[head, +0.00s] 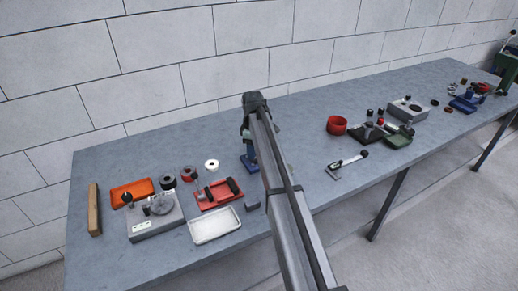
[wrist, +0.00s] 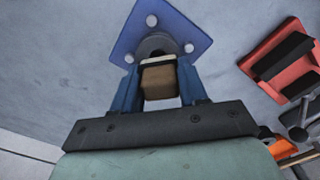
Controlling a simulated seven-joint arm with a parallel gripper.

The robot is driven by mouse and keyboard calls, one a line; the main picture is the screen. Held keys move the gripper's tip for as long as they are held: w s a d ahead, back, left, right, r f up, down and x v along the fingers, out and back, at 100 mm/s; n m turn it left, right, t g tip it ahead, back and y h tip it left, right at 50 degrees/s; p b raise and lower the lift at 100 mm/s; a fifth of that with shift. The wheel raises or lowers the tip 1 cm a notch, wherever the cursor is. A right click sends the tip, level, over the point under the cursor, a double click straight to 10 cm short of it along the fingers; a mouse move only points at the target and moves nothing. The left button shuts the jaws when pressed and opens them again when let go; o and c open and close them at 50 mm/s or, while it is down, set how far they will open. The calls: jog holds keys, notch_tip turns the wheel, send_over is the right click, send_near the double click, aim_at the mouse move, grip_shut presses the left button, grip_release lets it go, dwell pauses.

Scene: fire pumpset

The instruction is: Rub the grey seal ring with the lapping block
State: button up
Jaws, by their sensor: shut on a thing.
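My gripper (wrist: 162,78) is shut on a brown block with a pale strip along its far edge, the lapping block (wrist: 159,82), seen between its blue fingers in the wrist view. Just beyond the block, a dark grey curved rim, seemingly the seal ring (wrist: 156,42), shows on a blue plate (wrist: 128,34) with pale bolt heads. The block overlaps the ring's near side; I cannot tell whether they touch. In the head view, part of the blue fixture (head: 248,161) shows left of my arm, which hides the ring, the block and my fingers.
A red tray (head: 204,204) with dark pieces lies left of the fixture, near a white tray (head: 215,226), an orange tray (head: 125,191) and a grey dial device (head: 156,224). A red cup (head: 336,126) and a lever tool (head: 346,164) lie right. Bare bench lies between.

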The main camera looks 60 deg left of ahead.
jog(key=shift+s+a, duration=0.35)
jog(key=shift+a, duration=0.05)
jog(key=shift+w+d, duration=1.3)
jog(key=shift+d, duration=0.1)
jog(key=shift+w+d+r, duration=0.1)
jog(key=shift+w, duration=0.05)
notch_tip(320, 180, up, 8)
